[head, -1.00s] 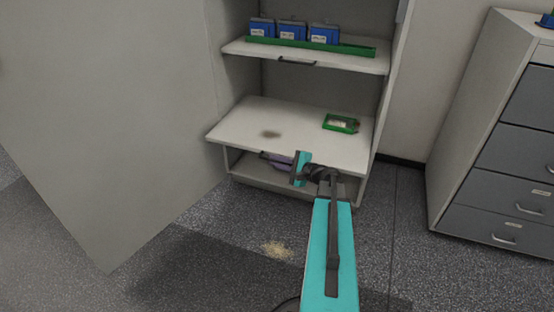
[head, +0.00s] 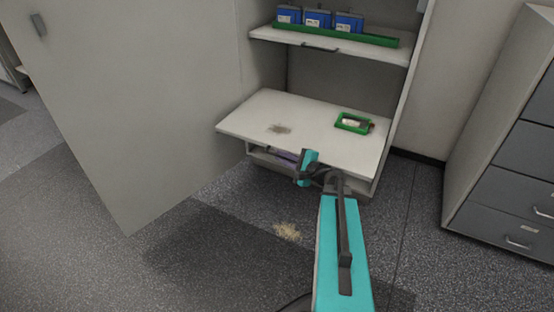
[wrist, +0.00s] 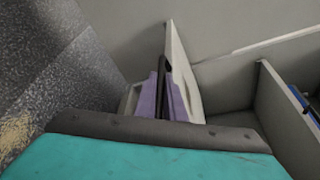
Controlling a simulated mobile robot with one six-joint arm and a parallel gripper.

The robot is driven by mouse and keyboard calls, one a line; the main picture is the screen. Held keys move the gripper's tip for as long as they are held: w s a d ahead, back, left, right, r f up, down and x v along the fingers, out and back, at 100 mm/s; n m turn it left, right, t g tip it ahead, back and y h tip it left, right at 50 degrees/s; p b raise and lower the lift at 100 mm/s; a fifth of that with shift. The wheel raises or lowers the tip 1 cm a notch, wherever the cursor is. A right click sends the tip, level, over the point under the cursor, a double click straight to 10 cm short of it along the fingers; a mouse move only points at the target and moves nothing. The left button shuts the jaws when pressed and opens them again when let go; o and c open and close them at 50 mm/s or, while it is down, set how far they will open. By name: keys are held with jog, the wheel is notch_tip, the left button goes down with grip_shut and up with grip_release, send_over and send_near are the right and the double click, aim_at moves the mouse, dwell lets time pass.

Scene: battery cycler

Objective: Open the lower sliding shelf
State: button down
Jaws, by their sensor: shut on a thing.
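The lower sliding shelf (head: 255,118) is a pale board in the open cabinet. It sticks out well past the cabinet front, farther than the upper shelf. My gripper (head: 303,170) is at the middle of its front edge, shut on what seems to be its handle. The jaws and my wrist hide the handle in the head view. In the wrist view, the shelf (wrist: 181,68) shows as a pale panel seen nearly edge-on, beyond my teal and dark gripper body.
A green tray (head: 354,123) and a dark stain lie on the lower shelf. The upper shelf (head: 268,33) bears blue batteries (head: 318,18) in a green rack. The open door (head: 130,110) stands left. A drawer cabinet (head: 500,180) stands right. A purple thing (wrist: 152,98) sits in the bottom compartment.

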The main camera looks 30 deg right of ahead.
jog(key=c, duration=1.9)
grip_release()
jog(key=shift+s+d+f, duration=0.1)
jog(key=shift+s+d, duration=0.05)
jog(key=shift+d, duration=0.1)
jog(key=shift+o, duration=0.3)
jog(key=shift+a, duration=0.15)
jog(key=shift+a, duration=0.2)
jog(key=p+v, duration=0.9)
jog(key=v, duration=0.4)
jog(key=shift+s+d, duration=0.2)
jog(key=shift+s, duration=0.15)
